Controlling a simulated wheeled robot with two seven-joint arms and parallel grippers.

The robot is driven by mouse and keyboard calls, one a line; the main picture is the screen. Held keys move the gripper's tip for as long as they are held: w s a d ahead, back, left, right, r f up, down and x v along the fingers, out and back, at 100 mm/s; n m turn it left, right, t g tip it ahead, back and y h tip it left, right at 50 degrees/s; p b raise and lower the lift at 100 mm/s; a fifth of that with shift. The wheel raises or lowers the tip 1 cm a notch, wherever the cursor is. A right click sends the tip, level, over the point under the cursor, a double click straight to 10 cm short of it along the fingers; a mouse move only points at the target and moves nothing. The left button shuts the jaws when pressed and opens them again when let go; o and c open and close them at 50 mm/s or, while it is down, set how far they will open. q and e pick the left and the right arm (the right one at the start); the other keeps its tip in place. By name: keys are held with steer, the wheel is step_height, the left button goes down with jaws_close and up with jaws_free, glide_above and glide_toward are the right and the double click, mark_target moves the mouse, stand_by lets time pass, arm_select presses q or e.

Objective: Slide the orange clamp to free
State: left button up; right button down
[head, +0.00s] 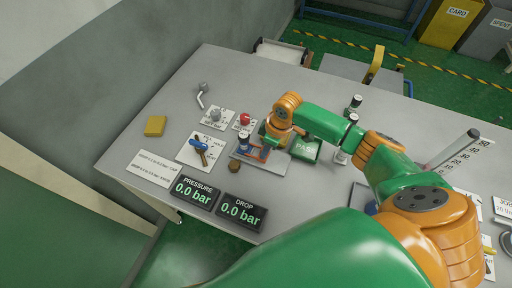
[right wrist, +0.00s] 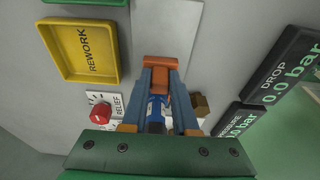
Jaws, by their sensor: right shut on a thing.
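The orange clamp (right wrist: 160,62) shows in the right wrist view between and just past the fingertips of my right gripper (right wrist: 160,78). The gripper is shut on it. A blue part (right wrist: 155,107) with a dark top shows between the fingers, nearer the palm; the hand hides its lower end. In the head view my right gripper (head: 263,150) is low over the table beside a small column with a dark cap (head: 243,138). The clamp is small and partly covered there, so I cannot tell its slide position. My left gripper is out of view.
A red relief knob (head: 244,119), a blue-handled valve (head: 200,145) and a grey lever (head: 202,92) stand nearby. The yellow rework tray (right wrist: 80,50) and green pass tray (head: 305,150) are close. Pressure (head: 194,191) and drop (head: 242,211) displays read 0.0 bar.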

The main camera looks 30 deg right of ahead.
steer(key=shift+s+d+p, duration=0.8)
steer(key=shift+s, duration=0.15)
steer(key=shift+f, duration=0.1)
steer(key=c, duration=0.8)
jaws_free()
steer(key=shift+o, duration=0.2)
steer(key=w+p+v, duration=0.1)
steer(key=p+v, duration=0.5)
steer(key=shift+a, duration=0.4)
